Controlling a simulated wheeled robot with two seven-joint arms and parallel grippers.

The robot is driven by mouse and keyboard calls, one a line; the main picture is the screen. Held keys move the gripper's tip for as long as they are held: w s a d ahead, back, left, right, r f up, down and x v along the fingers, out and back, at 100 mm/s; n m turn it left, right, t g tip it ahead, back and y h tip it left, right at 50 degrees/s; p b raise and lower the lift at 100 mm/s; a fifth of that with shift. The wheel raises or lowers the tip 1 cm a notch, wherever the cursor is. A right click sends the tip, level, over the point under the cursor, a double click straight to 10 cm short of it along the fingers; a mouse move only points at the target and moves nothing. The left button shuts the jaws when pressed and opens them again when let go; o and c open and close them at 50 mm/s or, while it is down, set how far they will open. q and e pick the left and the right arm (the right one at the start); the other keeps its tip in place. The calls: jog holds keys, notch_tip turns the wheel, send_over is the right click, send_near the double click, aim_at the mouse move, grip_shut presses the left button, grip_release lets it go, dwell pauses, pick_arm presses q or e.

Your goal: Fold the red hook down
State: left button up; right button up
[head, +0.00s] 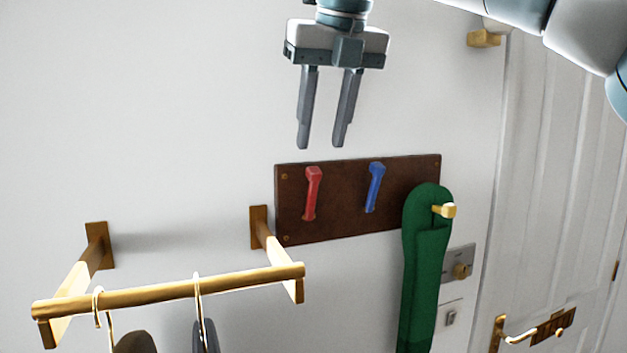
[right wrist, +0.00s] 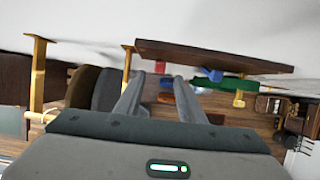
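The red hook (head: 312,192) is on the left half of a dark brown board (head: 343,228) on the wall, its thick end at the top and its narrower shank running down. In the right wrist view the red hook (right wrist: 160,66) shows small beyond the fingers. My right gripper (head: 321,147) points down just above the board's top edge, above the red hook and apart from it. Its two fingers are spread with nothing between them; they also show in the right wrist view (right wrist: 156,88). My left gripper is not in view.
A blue hook (head: 375,187) is right of the red one. A green strap-like item (head: 425,265) hangs from a brass peg (head: 446,211) at the board's right end. A brass rail (head: 170,291) with hangers juts out at lower left. A white door (head: 560,200) is at right.

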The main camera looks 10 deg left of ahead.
aim_at(316, 170)
jog(key=p+x, duration=0.2)
jog(key=x, duration=0.6)
jog(key=shift+f, duration=0.1)
jog(key=shift+x, duration=0.8)
grip_shut()
